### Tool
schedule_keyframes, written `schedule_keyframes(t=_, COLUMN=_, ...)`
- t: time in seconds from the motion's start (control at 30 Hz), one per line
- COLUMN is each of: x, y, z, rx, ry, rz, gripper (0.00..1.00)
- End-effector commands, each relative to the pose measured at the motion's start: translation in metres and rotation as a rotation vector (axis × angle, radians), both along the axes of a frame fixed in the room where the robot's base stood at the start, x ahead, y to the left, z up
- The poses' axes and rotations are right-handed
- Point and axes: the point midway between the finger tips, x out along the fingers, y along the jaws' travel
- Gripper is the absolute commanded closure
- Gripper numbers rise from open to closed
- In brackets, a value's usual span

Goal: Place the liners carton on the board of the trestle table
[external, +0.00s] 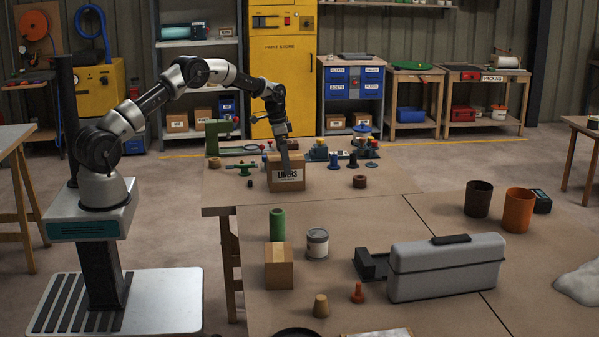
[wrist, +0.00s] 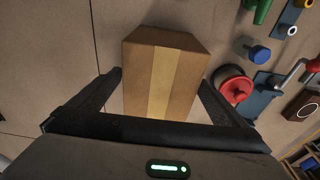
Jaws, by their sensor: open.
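The liners carton (external: 287,178) is a brown box with a white "LINERS" label. It stands upright on the brown board (external: 345,185) of the table in front of my arm, near its front edge. My gripper (external: 286,160) points down over it from above. In the wrist view the carton (wrist: 150,75), with a pale tape strip, lies between the two dark fingers of my gripper (wrist: 161,80). The fingers are open, one on each side; whether either touches the carton I cannot tell.
The front table holds a plain box (external: 279,267), a green cylinder (external: 277,225), a tin (external: 317,243) and a grey toolbox (external: 446,268).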

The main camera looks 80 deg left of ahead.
Motion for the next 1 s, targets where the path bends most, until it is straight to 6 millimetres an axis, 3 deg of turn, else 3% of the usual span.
schedule_keyframes(t=0.1, x=-0.004, y=0.001, z=0.031, rx=0.003, ry=-0.004, rz=0.000, gripper=0.03)
schedule_keyframes(t=0.3, x=-0.010, y=0.000, z=0.067, rx=0.001, ry=-0.002, rz=0.000, gripper=0.03)
schedule_keyframes(t=0.5, x=-0.013, y=0.000, z=0.084, rx=0.000, ry=-0.001, rz=0.000, gripper=0.03)
schedule_keyframes(t=0.77, x=-0.013, y=-0.001, z=0.088, rx=0.000, ry=-0.001, rz=-0.001, gripper=0.03)
schedule_keyframes(t=0.87, x=-0.010, y=-0.014, z=0.103, rx=0.007, ry=-0.008, rz=-0.004, gripper=0.03)
schedule_keyframes(t=1.0, x=-0.011, y=-0.068, z=0.160, rx=0.032, ry=-0.037, rz=-0.013, gripper=0.03)
